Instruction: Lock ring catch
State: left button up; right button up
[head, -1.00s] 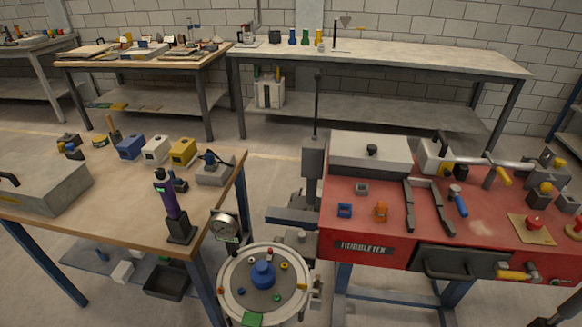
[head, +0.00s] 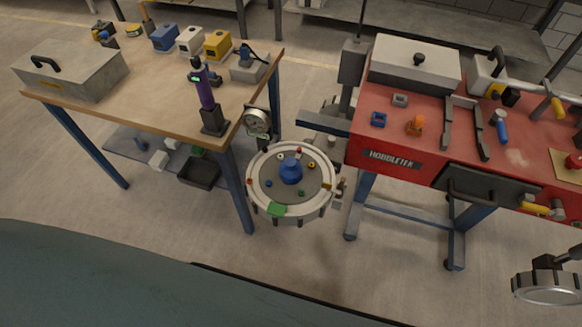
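A round sandbed with a pale metal ring (head: 259,199) around its rim stands between the two benches. A blue knob (head: 290,170) sits at its middle, with small coloured pegs around it. A green block (head: 277,210) sits at the front edge of the ring. Small metal parts (head: 338,188) stick out at its right side. I cannot tell which part is the ring catch, or whether it is locked. Neither of my grippers is in view.
A wooden bench (head: 150,90) on the left holds a purple-handled tool (head: 205,95). A dial gauge (head: 257,121) stands behind the ring. A red bench (head: 365,140) is close on the right. A grey round dish (head: 545,290) is at lower right. The floor in front is clear.

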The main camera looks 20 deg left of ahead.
aim_at(299, 150)
jog(key=z, duration=2.05)
jog(key=k, duration=0.85)
jog(key=u, duration=0.95)
